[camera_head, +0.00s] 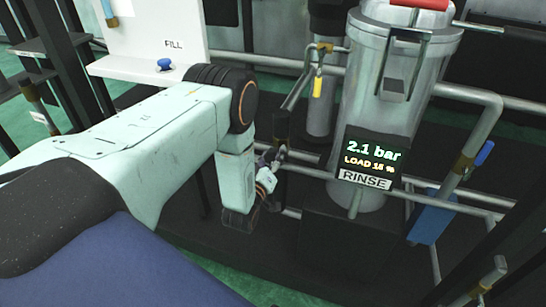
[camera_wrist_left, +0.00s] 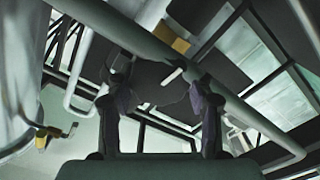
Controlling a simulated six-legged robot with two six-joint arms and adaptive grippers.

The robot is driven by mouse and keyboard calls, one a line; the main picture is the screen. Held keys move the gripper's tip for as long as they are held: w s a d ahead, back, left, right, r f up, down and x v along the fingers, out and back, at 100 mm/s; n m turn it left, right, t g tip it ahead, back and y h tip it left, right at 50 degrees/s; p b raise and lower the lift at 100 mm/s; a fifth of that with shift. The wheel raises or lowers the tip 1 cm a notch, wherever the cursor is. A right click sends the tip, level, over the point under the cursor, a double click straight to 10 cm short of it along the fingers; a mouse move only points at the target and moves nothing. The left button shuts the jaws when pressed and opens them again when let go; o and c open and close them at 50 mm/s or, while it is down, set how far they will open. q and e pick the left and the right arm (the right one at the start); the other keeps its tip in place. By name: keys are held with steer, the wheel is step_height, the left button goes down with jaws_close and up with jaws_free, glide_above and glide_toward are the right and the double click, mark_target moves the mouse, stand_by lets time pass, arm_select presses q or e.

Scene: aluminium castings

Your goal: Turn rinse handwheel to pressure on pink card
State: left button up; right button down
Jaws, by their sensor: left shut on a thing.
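The rinse display (camera_head: 368,160) reads 2.1 bar and LOAD 18 %, with a RINSE label below it, in front of the grey metal vessel. My left gripper (camera_head: 268,172) is left of the display at the pipework, mostly hidden by its own wrist. In the left wrist view, the fingers of my left gripper (camera_wrist_left: 162,100) stand on either side of a dark round handwheel (camera_wrist_left: 155,88) with a small white mark, and are shut on it. I cannot see a pink card. My right gripper is not in view.
The grey vessel (camera_head: 385,75) with a red-handled lid stands behind the display. Pipes (camera_head: 485,130) run around it. A white FILL panel (camera_head: 150,35) with a blue knob (camera_head: 165,64) is at upper left. A blue box (camera_head: 431,220) sits right of the display.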

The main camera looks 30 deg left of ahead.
arm_select(q)
steer(key=shift+n, duration=0.4)
steer(key=o, duration=1.2)
steer(key=shift+c, duration=0.2)
steer(key=shift+s, duration=0.1)
steer(key=v, duration=1.2)
steer(key=shift+f, duration=0.1)
steer(key=x, duration=1.2)
